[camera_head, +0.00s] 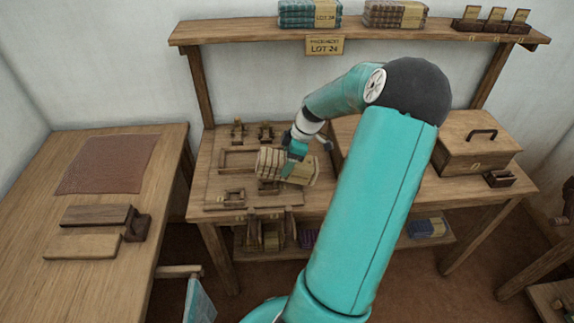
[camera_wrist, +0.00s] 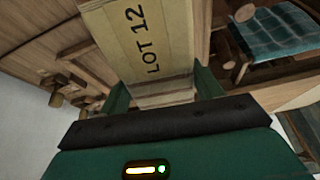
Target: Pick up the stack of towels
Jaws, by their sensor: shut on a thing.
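My gripper (camera_head: 294,153) is shut on a stack of towels (camera_head: 272,165) over the wooden bench, in the middle of the head view. The stack is beige with darker stripes and has a paper band. In the wrist view the stack (camera_wrist: 150,45) sits between the two green fingers, and its band reads "LOT 12". It looks tilted in the head view. I cannot tell whether its lower edge touches the bench. My arm hides part of the bench to the right.
The bench (camera_head: 217,170) carries wooden frames and small blocks around the stack. A lidded wooden box (camera_head: 478,143) stands at its right. A high shelf (camera_head: 350,34) holds a teal stack (camera_head: 295,15) and a brown stack (camera_head: 388,14). A side table (camera_head: 115,285) stands at left.

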